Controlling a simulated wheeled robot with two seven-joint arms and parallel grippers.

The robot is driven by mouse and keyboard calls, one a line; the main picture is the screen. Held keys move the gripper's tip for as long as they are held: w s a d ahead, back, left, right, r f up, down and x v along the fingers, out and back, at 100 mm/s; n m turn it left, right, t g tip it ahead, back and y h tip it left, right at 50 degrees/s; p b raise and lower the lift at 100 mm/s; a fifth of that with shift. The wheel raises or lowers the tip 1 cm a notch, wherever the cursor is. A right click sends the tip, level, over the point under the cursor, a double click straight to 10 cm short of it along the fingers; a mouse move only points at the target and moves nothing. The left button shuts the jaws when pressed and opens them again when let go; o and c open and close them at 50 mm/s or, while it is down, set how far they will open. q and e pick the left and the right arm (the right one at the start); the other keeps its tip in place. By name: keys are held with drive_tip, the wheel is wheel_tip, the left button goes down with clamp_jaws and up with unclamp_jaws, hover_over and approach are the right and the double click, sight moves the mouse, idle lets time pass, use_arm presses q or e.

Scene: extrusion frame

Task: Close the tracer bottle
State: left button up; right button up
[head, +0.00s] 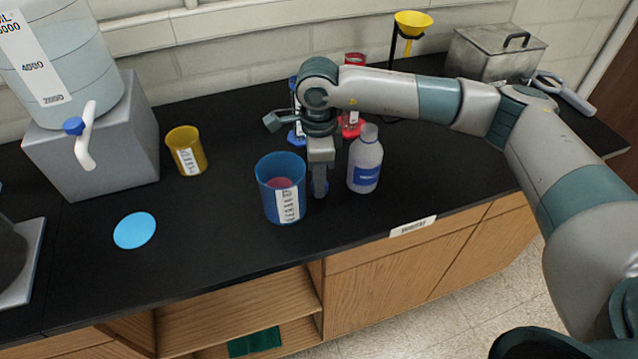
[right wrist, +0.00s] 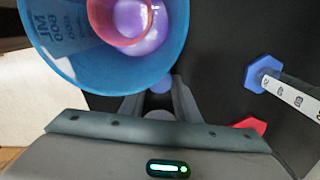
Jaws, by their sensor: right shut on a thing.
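The tracer bottle (head: 365,165), white with a blue label, stands upright on the black bench; its pale, narrow neck points up, and I see no cap on it. My right gripper (head: 320,188) points down just left of the bottle, between it and a blue beaker (head: 268,203). The bottle is not visible there. My left gripper is not in view.
The blue beaker, with pink-purple contents, stands close beside the gripper. Cylinders with blue and red bases (right wrist: 262,75) stand behind it. A yellow beaker (head: 187,155), a blue disc (head: 134,230) and a large dispenser (head: 62,80) are left. A metal box (head: 492,55) stands back right.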

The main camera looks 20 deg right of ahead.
drive_tip(key=shift+r, duration=0.1)
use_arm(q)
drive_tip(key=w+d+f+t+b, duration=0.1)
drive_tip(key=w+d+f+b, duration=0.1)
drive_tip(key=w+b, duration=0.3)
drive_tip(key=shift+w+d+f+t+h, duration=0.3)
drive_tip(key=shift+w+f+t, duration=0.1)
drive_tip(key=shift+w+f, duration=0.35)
use_arm(e)
wheel_tip(320, 180, up, 18)
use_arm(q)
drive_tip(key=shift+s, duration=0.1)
